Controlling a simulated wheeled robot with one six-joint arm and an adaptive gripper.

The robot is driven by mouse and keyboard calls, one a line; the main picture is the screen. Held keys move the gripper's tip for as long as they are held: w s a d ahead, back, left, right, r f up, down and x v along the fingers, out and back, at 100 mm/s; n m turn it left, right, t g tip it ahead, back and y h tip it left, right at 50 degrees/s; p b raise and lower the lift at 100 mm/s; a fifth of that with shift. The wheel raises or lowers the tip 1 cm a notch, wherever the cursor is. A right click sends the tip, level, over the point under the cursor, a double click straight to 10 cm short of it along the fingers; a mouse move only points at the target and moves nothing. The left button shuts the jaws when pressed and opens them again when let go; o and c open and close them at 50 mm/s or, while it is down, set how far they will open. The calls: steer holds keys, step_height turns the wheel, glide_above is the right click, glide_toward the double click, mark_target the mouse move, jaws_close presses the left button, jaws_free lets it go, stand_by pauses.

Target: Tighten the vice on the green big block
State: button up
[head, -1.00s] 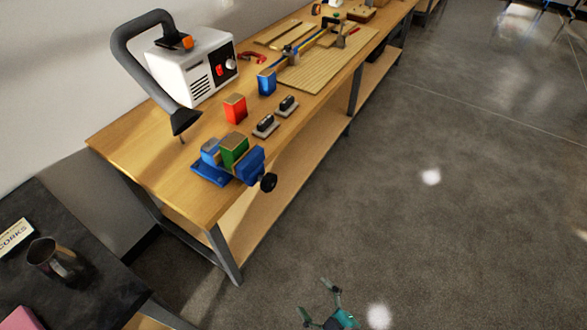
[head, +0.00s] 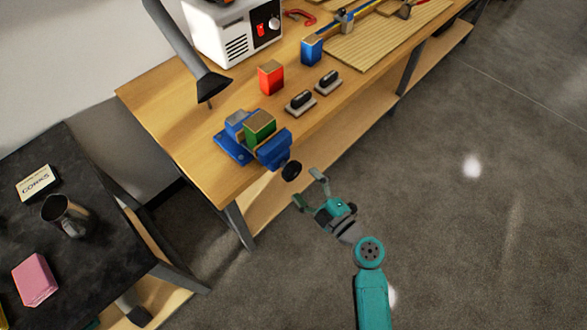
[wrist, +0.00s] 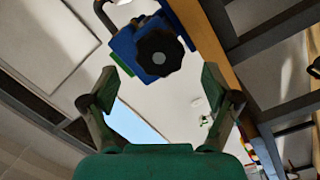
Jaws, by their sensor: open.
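The blue vice (head: 272,150) stands at the near edge of the wooden workbench, and the green big block (head: 259,127) sits between its jaws. The vice's black handle knob (head: 291,170) sticks out past the bench edge. In the wrist view the knob (wrist: 159,52) shows face-on, with the blue vice body behind it. My gripper (head: 308,185) is open and empty, just off the bench edge, pointing at the knob and apart from it. In the wrist view the fingers (wrist: 160,82) stand on either side, a little below the knob.
A red block (head: 271,78), a blue block (head: 311,50) and two black-handled items (head: 300,102) stand on the workbench (head: 190,150). A grey lamp-like arm (head: 210,86) hangs over it. A dark table (head: 100,245) stands at left. The floor on the right is clear.

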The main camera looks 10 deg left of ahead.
mark_target(295, 175)
steer(key=x, duration=0.5)
steer(key=shift+w+a, duration=0.25)
steer(key=shift+a, duration=0.05)
steer(key=c, duration=1.1)
